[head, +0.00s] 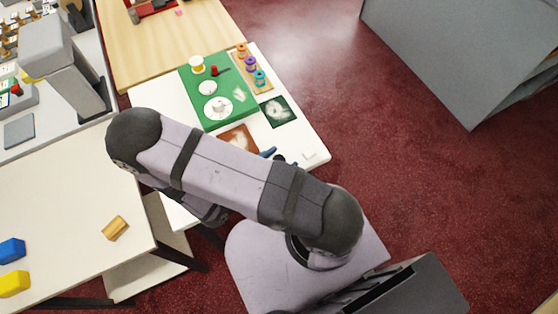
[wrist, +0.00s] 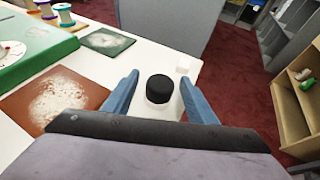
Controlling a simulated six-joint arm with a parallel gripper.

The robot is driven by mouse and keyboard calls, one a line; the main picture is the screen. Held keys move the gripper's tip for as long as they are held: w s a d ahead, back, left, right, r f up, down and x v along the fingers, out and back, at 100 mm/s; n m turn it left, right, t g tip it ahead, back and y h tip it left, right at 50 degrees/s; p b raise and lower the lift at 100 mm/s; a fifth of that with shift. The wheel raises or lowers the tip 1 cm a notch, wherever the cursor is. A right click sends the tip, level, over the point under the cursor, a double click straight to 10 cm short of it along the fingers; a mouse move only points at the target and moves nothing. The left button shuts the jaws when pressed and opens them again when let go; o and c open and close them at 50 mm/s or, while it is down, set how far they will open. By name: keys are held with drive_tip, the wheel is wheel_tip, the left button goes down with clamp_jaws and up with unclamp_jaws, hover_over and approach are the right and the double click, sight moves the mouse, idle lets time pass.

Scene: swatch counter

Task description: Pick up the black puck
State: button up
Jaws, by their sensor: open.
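The black puck (wrist: 160,88) is a short dark cylinder near the corner of the white counter in the wrist view. It appears to sit on a white round base (wrist: 162,108), partly hidden below by my gripper's body. My gripper (wrist: 159,77) has two blue fingers, spread apart, one on each side of the puck in the picture. I see gaps between the puck and both fingers, and nothing is held. In the head view, blue finger parts (head: 268,153) show past my arm; the puck cannot be made out clearly there.
A small white block (wrist: 183,65) stands just beyond the puck, near the right finger. A brown swatch (wrist: 55,97) and a dark green swatch (wrist: 106,41) lie to the left. A green mat (head: 189,88) holds white discs and a red item. Red floor lies beyond the counter edge.

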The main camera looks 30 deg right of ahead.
sight(279, 160)
drive_tip(key=c, duration=1.1)
drive_tip(key=shift+r, duration=0.1)
drive_tip(key=shift+r+b, duration=0.4)
drive_tip(key=shift+r, duration=4.5)
